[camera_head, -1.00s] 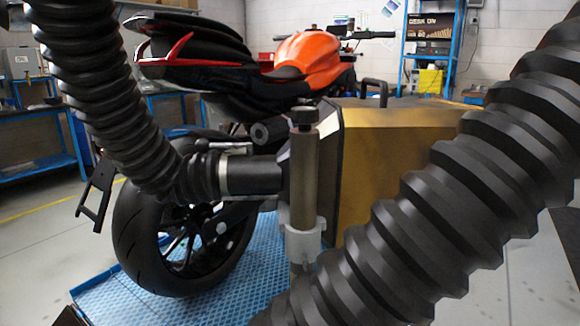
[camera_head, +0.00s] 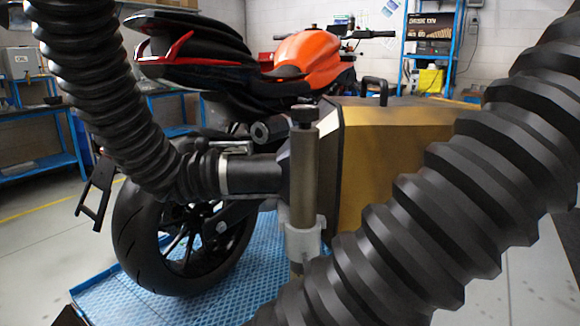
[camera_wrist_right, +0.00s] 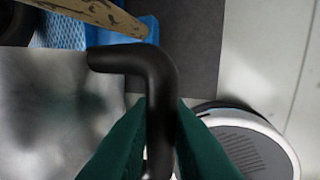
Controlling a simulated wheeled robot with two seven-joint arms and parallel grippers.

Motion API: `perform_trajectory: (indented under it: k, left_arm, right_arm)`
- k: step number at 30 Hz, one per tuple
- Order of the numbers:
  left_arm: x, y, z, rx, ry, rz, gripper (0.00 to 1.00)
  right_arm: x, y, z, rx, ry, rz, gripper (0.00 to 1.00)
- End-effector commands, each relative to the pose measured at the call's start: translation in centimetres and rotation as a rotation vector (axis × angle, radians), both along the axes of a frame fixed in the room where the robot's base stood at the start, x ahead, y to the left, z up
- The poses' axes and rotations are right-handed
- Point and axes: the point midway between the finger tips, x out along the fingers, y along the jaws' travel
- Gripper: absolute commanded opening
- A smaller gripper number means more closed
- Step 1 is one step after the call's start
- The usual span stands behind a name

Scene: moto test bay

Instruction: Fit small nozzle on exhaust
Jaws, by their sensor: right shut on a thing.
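In the right wrist view my right gripper (camera_wrist_right: 160,110) has green fingers, shut on a black bent handle (camera_wrist_right: 155,75). In the head view the dark cylindrical exhaust end (camera_head: 270,131) shows beside the motorcycle's rear wheel. Below it a black ribbed hose (camera_head: 95,95) comes down from the upper left to a clamped black cylinder (camera_head: 255,175) against a gold-sided box (camera_head: 390,160). I cannot tell which part is the small nozzle. My left gripper is not in view.
A second ribbed hose (camera_head: 440,200) covers the right foreground. An upright post (camera_head: 304,175) with a pale collar stands in front of the box. The motorcycle (camera_head: 300,55) stands on a blue mat (camera_head: 215,290). Benches and shelves line the back wall.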

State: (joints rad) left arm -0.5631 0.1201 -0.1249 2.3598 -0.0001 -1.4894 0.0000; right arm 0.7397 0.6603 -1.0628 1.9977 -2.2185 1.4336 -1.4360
Motion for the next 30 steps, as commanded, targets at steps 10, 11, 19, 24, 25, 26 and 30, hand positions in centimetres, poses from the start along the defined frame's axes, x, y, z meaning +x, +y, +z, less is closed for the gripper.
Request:
perform_trajectory:
  k: [10,11,19,24,25,26,30]
  left_arm:
    - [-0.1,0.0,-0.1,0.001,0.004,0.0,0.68]
    - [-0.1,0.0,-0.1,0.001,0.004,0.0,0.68]
    - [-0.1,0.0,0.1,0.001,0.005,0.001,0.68]
    - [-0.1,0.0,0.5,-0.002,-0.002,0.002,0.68]
    - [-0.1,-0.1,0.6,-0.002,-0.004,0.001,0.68]
    - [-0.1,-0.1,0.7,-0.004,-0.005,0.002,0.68]
    - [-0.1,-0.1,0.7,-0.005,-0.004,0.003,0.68]
  right_arm:
    - [-0.2,0.3,0.1,0.002,-0.004,0.002,0.0]
    - [-0.3,0.3,0.1,0.002,-0.004,0.002,0.0]
    - [-1.0,0.8,0.2,0.003,-0.003,0.002,0.0]
    - [-1.4,1.1,0.2,0.002,-0.002,0.002,0.0]
    - [-1.5,1.1,0.2,0.002,-0.002,0.001,0.0]
    - [-1.6,1.2,0.2,0.002,-0.002,0.001,0.0]
    - [-1.9,1.4,0.2,0.002,-0.002,0.002,0.0]
